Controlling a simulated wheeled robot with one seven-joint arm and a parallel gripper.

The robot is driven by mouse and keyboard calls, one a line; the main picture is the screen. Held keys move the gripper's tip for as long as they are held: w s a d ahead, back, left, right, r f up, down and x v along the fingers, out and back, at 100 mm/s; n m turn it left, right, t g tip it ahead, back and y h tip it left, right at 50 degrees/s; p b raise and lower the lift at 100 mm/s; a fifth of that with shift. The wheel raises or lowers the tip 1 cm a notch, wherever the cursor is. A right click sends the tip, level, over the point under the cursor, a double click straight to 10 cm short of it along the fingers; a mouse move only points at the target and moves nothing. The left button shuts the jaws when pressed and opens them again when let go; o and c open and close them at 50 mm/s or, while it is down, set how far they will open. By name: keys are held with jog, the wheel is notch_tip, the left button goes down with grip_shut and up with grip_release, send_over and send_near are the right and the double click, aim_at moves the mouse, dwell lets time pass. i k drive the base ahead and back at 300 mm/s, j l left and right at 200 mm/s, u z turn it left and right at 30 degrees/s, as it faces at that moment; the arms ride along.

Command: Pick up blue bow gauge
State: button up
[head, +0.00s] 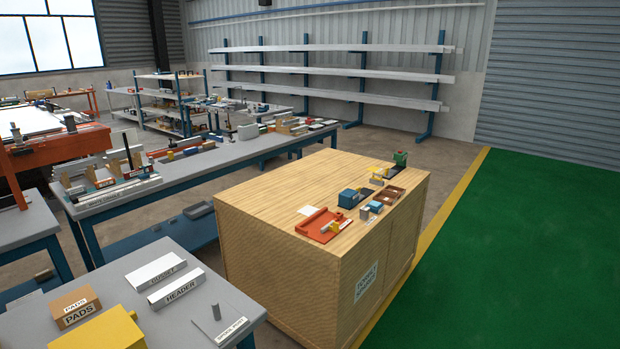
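I cannot pick out the blue bow gauge with certainty. A small blue block-shaped thing (348,198) sits on top of the wooden cabinet (270,205), near its right side. A smaller blue piece (375,206) lies just right of it. Both are too small to tell whether either is a bow gauge. My gripper is not in view.
An orange-red tray (311,226) lies at the cabinet top's near edge; brown trays (391,193) and a green item (400,158) stand farther along. Grey workbenches (188,169) crowd the left. Green floor (530,250) at right is clear.

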aim_at(212, 137)
jog(key=i+l+z, duration=0.55)
jog(key=i+z, duration=0.65)
jog(key=i, duration=0.95)
jog(key=i+l+u, duration=0.15)
jog(key=i, duration=0.65)
jog(key=i+l, duration=0.1)
jog(key=i, duration=1.9)
jog(key=i+j, duration=0.1)
jog(key=i, duration=1.1)
jog(key=i+j+u, duration=0.1)
jog(key=i+u, duration=0.85)
jog(key=i+l+u, duration=0.3)
jog(key=i+u, duration=0.2)
jog(key=i+j+u, duration=0.25)
jog(key=i+u, duration=0.65)
jog(key=i+l+u, duration=0.1)
jog(key=i+u, duration=0.3)
jog(key=i, duration=0.2)
jog(key=i+u, duration=0.2)
jog(key=i, duration=0.35)
jog(key=i+l+u, duration=0.15)
jog(key=i, duration=0.35)
jog(key=i+l+u, duration=0.2)
jog(key=i, duration=0.35)
jog(key=i+l+u, duration=0.1)
jog(key=i+u, duration=0.25)
jog(key=i+l+u, duration=0.65)
jog(key=i+j, duration=0.05)
jog(key=j, duration=0.05)
